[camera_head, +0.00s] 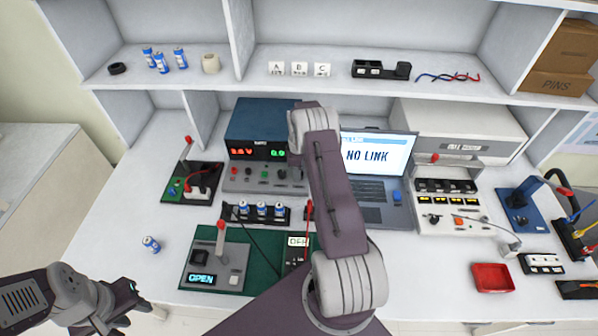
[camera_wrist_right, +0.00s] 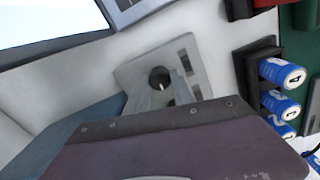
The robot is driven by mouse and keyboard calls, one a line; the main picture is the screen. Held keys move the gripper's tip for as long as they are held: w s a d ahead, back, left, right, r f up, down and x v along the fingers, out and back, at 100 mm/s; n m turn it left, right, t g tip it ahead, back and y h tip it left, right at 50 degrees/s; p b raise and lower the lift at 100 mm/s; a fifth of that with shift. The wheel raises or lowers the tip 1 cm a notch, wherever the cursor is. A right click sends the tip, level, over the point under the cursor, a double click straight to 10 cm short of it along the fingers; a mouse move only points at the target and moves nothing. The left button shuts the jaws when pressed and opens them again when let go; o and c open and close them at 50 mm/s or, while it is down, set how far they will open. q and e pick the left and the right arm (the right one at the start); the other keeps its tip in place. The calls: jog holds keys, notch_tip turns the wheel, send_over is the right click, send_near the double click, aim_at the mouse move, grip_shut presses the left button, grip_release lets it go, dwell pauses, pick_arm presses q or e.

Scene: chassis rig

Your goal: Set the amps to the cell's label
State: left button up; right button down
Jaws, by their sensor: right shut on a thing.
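The blue power supply (camera_head: 262,118) stands at the back of the bench. Its display (camera_head: 262,152) has red digits at left and green digits at right, too small to read surely. Its grey control panel (camera_head: 252,180) is partly behind my right arm. In the right wrist view, my right gripper (camera_wrist_right: 167,92) is shut on a black knob (camera_wrist_right: 159,76) of the grey panel (camera_wrist_right: 138,70). Another cell (camera_head: 150,243) lies loose at left. My left gripper (camera_head: 130,298) is low at left, empty; its jaw opening is unclear.
A laptop (camera_head: 378,165) reading NO LINK stands right of my arm. A green mat (camera_head: 258,243) holds a lever device (camera_head: 215,262) showing OPEN. A red tray (camera_head: 493,278) lies at right. The bench around the loose cell is clear.

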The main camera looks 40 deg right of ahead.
jog(key=m+b, duration=0.1)
jog(key=m, duration=0.3)
jog(key=shift+f, duration=0.1)
jog(key=m+b, duration=0.1)
jog(key=m, duration=0.8)
jog(key=shift+d+m+b, duration=0.1)
jog(key=shift+m+b, duration=0.3)
jog(key=shift+m, duration=1.5)
jog(key=c, duration=1.1)
grip_release()
